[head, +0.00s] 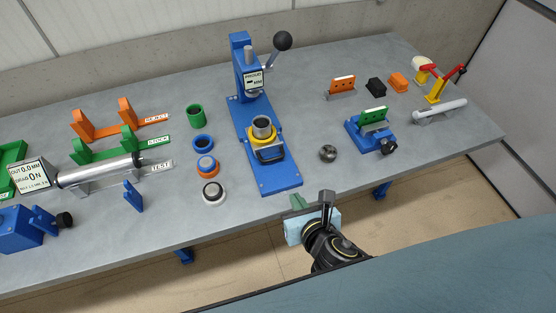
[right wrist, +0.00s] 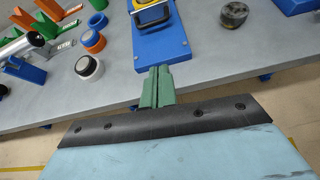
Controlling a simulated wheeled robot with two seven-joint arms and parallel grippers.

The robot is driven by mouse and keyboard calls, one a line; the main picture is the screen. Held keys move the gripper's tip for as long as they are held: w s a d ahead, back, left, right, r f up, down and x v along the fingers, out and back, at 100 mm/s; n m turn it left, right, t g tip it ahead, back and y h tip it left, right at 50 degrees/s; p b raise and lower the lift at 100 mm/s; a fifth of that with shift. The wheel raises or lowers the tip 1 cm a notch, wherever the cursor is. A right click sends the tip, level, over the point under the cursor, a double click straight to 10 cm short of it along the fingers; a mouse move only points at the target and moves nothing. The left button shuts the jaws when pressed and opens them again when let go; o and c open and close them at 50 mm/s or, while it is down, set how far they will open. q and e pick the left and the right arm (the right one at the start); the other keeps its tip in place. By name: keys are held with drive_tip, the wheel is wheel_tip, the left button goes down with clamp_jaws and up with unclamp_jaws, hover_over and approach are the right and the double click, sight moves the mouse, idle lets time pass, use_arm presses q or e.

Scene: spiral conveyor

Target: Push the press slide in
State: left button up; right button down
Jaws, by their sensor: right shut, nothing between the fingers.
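The blue arbor press (head: 248,75) stands on the table with a round-knobbed lever at its top. Its yellow slide (head: 265,148) sits on the blue base, pulled toward the front edge, with a dark handle (head: 271,155) facing me and a grey metal ring-shaped part (head: 263,127) on it. The slide's front also shows at the top of the right wrist view (right wrist: 152,18). My right gripper (head: 299,203), with green fingers, is shut and empty. It is in front of the table edge, near the front end of the press base (right wrist: 163,45), apart from the slide. My left gripper is not in view.
Left of the press are green (head: 195,116), blue (head: 203,144), orange (head: 207,166) and white (head: 213,192) rings. A dark round part (head: 327,153) and a blue vise (head: 372,135) are on the right. The table (head: 300,150) is bare just right of the press base.

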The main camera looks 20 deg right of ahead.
drive_tip(key=r, duration=0.1)
approach(274, 161)
drive_tip(key=shift+n, duration=0.4)
drive_tip(key=x, duration=0.5)
drive_tip(key=shift+f, duration=0.35)
drive_tip(key=shift+w+f, duration=0.15)
drive_tip(key=shift+w, duration=0.5)
